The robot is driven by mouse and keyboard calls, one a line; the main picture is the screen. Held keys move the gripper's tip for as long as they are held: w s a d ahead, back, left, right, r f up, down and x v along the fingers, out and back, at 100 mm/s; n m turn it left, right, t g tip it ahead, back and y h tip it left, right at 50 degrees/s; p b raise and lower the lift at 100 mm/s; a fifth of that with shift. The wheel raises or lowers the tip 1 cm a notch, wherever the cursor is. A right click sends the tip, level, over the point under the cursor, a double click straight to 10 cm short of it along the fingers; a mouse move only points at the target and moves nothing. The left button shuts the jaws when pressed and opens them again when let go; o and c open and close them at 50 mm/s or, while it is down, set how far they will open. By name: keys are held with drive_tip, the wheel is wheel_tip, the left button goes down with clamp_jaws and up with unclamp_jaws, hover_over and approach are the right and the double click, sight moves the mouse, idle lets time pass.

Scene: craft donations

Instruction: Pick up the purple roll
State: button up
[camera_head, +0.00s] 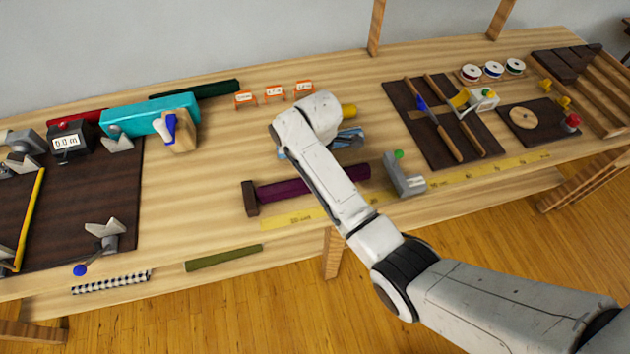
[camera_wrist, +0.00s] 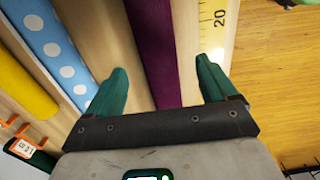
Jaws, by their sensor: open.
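The purple roll (camera_head: 285,187) lies on the wooden bench, and my forearm covers part of its middle in the head view. Its left end meets a dark brown block (camera_head: 250,198). In the wrist view the purple roll (camera_wrist: 153,45) runs lengthwise between the two green fingers of my gripper (camera_wrist: 160,85). The fingers are apart, with bare bench showing on both sides of the roll. My gripper is open and holds nothing. In the head view its fingers are hidden behind my arm.
A blue dotted roll (camera_wrist: 52,42) and a yellow roll (camera_wrist: 20,88) lie left of the purple roll in the wrist view. A yellow ruler (camera_head: 295,218) runs along the bench's front. A grey stop with a green knob (camera_head: 405,178) stands near the purple roll's right end.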

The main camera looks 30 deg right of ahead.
drive_tip(key=shift+a+f, duration=0.1)
drive_tip(key=shift+f, duration=1.4)
drive_tip(key=c, duration=1.4)
drive_tip(key=shift+o, duration=0.2)
drive_tip(key=shift+r+p, duration=0.7)
wheel_tip(320, 180, up, 9)
drive_tip(key=p, duration=0.2)
drive_tip(key=shift+f+p, duration=0.15)
drive_tip(key=shift+p, duration=0.15)
